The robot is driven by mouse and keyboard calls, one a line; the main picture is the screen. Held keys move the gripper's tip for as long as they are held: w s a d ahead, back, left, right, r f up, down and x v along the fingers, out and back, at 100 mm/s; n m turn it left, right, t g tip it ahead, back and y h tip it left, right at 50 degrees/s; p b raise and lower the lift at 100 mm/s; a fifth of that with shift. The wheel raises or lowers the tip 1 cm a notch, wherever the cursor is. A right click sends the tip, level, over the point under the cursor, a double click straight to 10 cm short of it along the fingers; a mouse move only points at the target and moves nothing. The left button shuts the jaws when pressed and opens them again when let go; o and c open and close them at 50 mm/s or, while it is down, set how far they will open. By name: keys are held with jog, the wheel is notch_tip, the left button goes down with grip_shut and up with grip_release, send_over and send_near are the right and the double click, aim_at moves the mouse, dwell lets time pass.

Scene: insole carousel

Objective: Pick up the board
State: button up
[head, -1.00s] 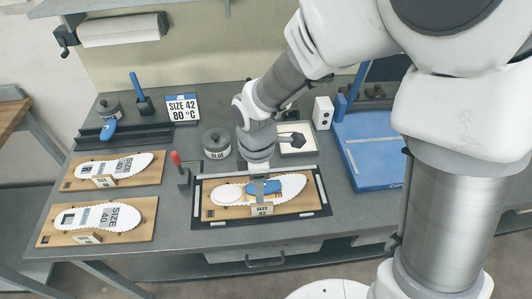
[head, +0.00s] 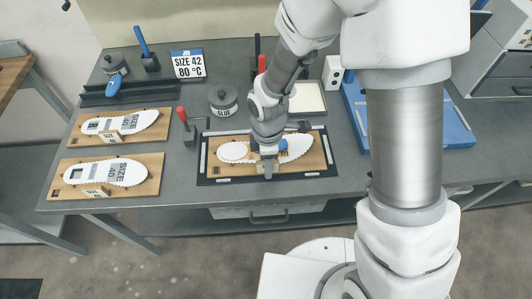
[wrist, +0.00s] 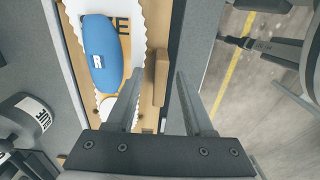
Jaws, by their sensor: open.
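The wooden board (head: 225,168) lies flat in a black-edged frame (head: 207,180) at the table's front, carrying a white insole (head: 297,147) with a blue rounded object (head: 283,145) on top. My gripper (head: 268,168) is open and points down at the board's front edge, hiding its middle and the size block there. In the wrist view the wooden size block (wrist: 160,78) stands on the board's edge (wrist: 178,30), between the two fingers of my gripper (wrist: 158,80). A gap shows beside the right finger; whether the left finger touches the block I cannot tell.
Two other boards with insoles (head: 118,124) (head: 107,172) lie at the left. A red-handled lever (head: 185,125) and the glue pot (head: 223,101) stand close behind the frame's left. The floor in front is open.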

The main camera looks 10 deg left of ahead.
grip_shut()
dwell(1.4)
